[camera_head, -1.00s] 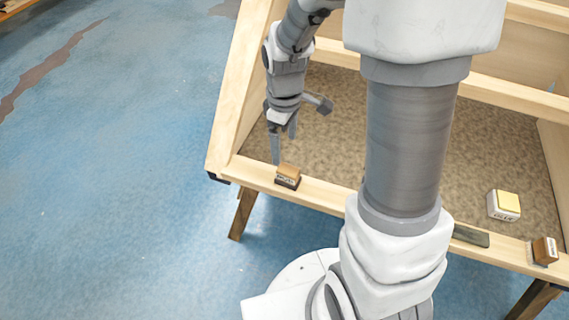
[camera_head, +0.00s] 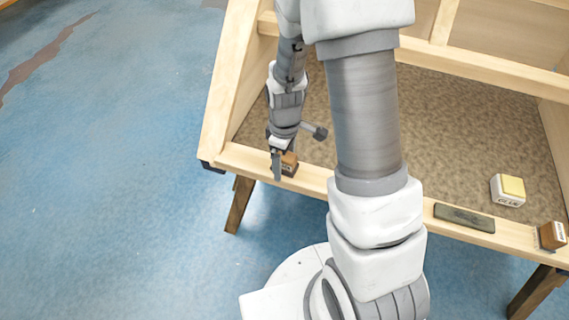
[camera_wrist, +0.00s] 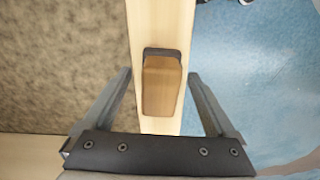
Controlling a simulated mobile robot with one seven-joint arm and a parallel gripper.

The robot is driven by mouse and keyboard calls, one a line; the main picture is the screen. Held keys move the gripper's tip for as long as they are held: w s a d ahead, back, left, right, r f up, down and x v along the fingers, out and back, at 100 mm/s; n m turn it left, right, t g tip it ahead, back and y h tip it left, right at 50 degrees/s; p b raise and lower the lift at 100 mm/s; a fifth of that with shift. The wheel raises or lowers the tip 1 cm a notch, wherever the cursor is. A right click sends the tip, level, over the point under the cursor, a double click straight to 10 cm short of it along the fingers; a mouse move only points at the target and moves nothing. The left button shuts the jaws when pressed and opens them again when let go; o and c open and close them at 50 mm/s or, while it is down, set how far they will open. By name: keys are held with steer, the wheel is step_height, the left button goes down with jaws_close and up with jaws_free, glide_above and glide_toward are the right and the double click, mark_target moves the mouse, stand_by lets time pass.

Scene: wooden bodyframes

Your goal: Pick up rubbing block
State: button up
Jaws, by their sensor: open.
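A small block with a brown wooden top and a dark base, which I take to be the rubbing block (camera_head: 290,162), sits on the left part of the front wooden rail. It also shows in the wrist view (camera_wrist: 162,88), lengthwise along the rail. My gripper (camera_head: 279,172) is open and points down at this block, partly covering it in the head view. In the wrist view the open gripper (camera_wrist: 160,78) has one finger on each side of the block, with gaps to both. Whether the fingertips reach down to its height I cannot tell.
The wooden front rail (camera_head: 317,178) borders a speckled brown panel. A flat grey-green bar (camera_head: 464,218) and another wooden-topped block (camera_head: 553,236) lie on the rail at right. A white and yellow glue box (camera_head: 508,190) stands on the panel. Blue floor lies left.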

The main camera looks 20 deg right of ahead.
jaws_close()
stand_by(0.4)
steer(key=shift+r, duration=0.1)
step_height(320, 180, up, 4)
steer(key=shift+w+r+p, duration=0.1)
steer(key=shift+r+p, duration=0.15)
steer(key=shift+p, duration=0.65)
steer(key=s+d+r+p, duration=0.2)
steer(key=s+d+r, duration=0.4)
steer(key=d, duration=0.3)
steer(key=shift+s+d+r, duration=0.15)
steer(key=shift+s, duration=0.45)
